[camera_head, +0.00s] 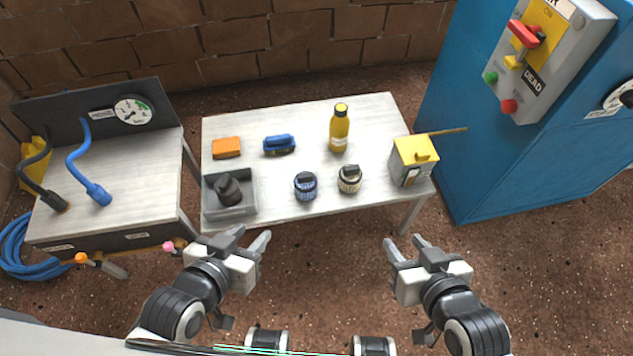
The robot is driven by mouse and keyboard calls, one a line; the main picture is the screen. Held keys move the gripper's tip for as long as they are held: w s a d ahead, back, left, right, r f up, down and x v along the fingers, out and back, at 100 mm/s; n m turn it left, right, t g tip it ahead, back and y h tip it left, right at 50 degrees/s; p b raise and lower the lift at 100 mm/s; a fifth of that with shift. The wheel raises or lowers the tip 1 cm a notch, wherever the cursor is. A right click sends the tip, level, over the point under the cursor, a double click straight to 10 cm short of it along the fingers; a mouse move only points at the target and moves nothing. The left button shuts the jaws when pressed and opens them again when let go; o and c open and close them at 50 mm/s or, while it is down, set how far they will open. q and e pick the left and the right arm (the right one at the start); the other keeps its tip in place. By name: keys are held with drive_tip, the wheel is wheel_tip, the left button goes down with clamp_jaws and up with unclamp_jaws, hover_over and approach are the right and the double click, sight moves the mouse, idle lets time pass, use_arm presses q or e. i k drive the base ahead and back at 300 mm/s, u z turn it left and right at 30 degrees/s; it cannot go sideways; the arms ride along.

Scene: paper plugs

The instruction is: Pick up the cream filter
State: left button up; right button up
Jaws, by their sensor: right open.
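The cream filter (349,179) is a small round canister with a dark top and a pale label. It stands upright near the front edge of the pale table (370,120), right of a similar blue canister (305,186). My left gripper (251,237) is open and empty in front of the table, to the left of the cream filter and nearer to me. My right gripper (404,245) is open and empty, in front of the table and to the right of the cream filter. Neither gripper touches anything.
A grey tray (246,209) holds a dark filter-like object (229,190). A yellow bottle (339,130), a blue tool (279,145) and an orange block (226,148) stand behind. A yellow-topped box (413,160) is at right, beside a blue cabinet (455,130). A bench (130,175) stands left.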

sight(350, 176)
drive_tip(key=z, duration=0.75)
drive_tip(key=k, duration=0.5)
drive_tip(key=u, duration=0.9)
drive_tip(key=i, duration=0.4)
drive_tip(key=z, duration=2.1)
drive_tip(key=i, duration=1.55)
